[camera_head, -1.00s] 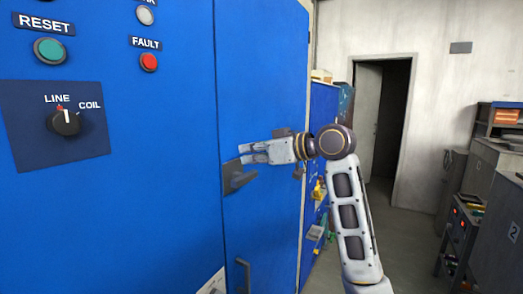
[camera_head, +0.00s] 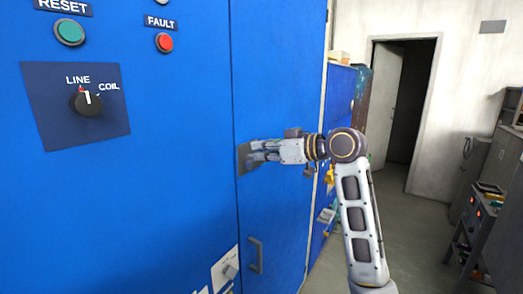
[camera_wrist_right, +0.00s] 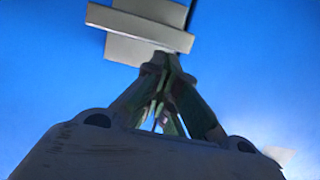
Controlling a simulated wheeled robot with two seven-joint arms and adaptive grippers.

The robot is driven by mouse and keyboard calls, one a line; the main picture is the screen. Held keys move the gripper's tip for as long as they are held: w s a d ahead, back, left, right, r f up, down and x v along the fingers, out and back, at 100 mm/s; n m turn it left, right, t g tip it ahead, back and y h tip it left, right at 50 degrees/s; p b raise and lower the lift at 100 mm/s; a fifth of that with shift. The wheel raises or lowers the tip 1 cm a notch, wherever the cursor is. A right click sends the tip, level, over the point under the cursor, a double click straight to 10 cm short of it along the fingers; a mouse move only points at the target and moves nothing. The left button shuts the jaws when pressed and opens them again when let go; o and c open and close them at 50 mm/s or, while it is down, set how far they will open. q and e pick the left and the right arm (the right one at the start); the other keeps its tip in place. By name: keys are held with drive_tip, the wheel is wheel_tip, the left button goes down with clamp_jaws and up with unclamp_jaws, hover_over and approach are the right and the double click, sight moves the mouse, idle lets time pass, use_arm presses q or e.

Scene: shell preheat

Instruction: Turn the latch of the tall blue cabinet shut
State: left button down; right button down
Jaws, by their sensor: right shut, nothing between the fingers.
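The tall blue cabinet (camera_head: 280,80) fills the left and middle of the head view. Its latch (camera_head: 243,163) is a dark grey plate near the door seam, partly hidden behind my right gripper (camera_head: 253,155). In the right wrist view the latch's grey handle bar (camera_wrist_right: 140,28) lies across its plate, near the top of the picture. My right gripper's fingertips (camera_wrist_right: 167,64) are shut and empty, right by the bar's lower edge. I cannot tell whether they touch it. My left gripper is not in view.
A door pull (camera_head: 256,255) sits below the latch. A LINE/COIL selector knob (camera_head: 87,102) and push buttons are on the panel to the left. Behind my right arm are shelved items, and an open doorway (camera_head: 400,105) with clear floor before it.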

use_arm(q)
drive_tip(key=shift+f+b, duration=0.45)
use_arm(e)
drive_tip(key=shift+s+a+f+n, duration=0.2)
drive_tip(key=shift+s+f+n, duration=0.05)
drive_tip(key=shift+n, duration=0.35)
